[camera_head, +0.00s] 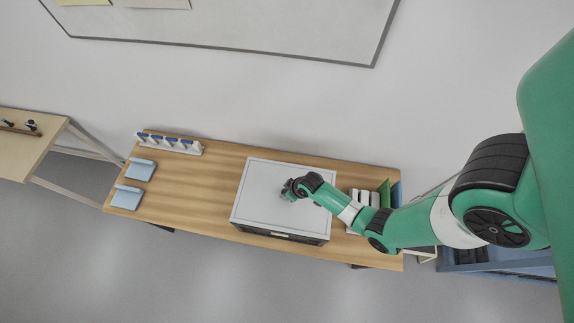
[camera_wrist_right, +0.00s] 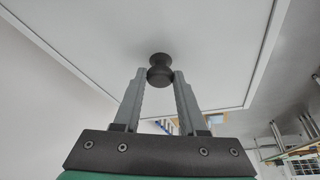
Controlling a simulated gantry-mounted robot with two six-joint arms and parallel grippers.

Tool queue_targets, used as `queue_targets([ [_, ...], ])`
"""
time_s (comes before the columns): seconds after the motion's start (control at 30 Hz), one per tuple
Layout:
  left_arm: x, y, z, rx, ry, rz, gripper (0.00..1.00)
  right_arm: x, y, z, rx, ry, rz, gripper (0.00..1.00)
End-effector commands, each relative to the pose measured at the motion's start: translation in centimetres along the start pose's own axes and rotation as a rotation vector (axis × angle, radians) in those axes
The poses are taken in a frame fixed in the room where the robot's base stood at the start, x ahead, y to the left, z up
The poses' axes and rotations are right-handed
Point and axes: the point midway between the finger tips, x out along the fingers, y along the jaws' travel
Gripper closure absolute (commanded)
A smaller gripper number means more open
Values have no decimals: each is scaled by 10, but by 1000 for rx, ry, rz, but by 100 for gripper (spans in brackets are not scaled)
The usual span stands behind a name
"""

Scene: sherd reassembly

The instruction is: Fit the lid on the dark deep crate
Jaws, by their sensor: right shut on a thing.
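The pale grey lid (camera_head: 262,205) covers the top of the dark deep crate (camera_head: 283,236), whose dark front side shows below the lid's near edge. I cannot tell whether the lid touches the crate's rim all round. My right gripper (camera_head: 288,190) is over the middle of the lid. In the right wrist view the gripper (camera_wrist_right: 160,82) is shut on the dark round knob (camera_wrist_right: 159,60) of the lid, one finger on each side. The crate's inside is hidden. My left gripper is not in view.
On the wooden table (camera_head: 200,190), a white rack with blue parts (camera_head: 170,143) stands at the back left and two light-blue folded items (camera_head: 127,197) lie at the left. White items (camera_head: 363,198) and a green item (camera_head: 384,192) stand to the right, near my forearm.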

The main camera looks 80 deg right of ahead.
Motion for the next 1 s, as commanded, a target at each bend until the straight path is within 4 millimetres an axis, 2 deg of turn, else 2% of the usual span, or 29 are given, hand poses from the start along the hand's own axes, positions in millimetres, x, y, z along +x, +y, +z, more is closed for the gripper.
queue_targets([
  [0.4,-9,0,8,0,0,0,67,12,0,4,0,1,0,100],
  [0.7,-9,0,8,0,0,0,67,13,0,4,0,2,0,100],
  [0.73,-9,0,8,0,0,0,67,13,0,4,0,2,0,56],
  [0.9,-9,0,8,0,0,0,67,13,0,5,0,1,0,25],
  [1.0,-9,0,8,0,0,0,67,13,0,5,0,1,0,24],
])
